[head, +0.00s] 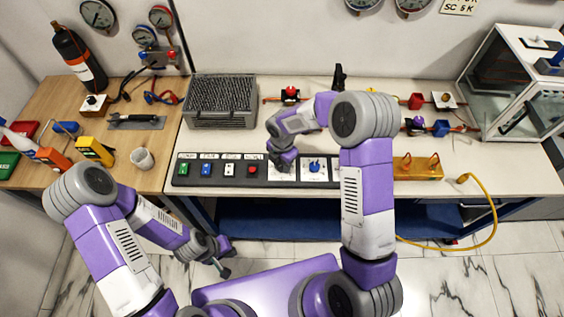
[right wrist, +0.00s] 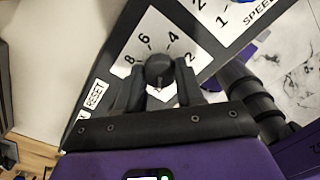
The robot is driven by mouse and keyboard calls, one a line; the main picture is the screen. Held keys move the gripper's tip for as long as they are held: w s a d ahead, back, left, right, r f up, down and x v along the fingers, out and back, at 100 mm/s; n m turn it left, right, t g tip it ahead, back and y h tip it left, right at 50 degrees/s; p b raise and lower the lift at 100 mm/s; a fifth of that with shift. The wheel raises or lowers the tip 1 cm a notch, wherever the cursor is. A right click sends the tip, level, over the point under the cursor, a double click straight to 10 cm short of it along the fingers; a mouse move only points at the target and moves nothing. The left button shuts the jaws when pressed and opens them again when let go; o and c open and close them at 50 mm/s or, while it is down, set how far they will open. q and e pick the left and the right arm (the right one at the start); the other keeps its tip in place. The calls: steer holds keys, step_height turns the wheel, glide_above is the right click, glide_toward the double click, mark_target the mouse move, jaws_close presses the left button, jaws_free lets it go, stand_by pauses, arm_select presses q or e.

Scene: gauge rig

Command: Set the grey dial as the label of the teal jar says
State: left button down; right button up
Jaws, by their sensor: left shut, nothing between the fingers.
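The grey dial (right wrist: 159,70) shows in the right wrist view, on a white scale plate (right wrist: 147,30) with the figures 2, 4, 6 and 8. Its setting cannot be read. My right gripper (right wrist: 160,84) has one finger on each side of the dial, very close to it; I cannot tell whether they press on it. In the head view my right gripper (head: 282,160) is over the black control panel (head: 225,182) and hides the dial. My left gripper (head: 227,262) is shut and empty, in front of the bench. I cannot make out a teal jar or its label.
A blue dial (head: 314,165) on its own plate is just right of my right gripper. Several coloured switches (head: 207,169) line the panel's left part. A grey ribbed box (head: 221,100) stands behind them. A brass block (head: 417,167) and yellow hose (head: 485,200) are at right.

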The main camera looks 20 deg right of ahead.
steer(key=c, duration=0.3)
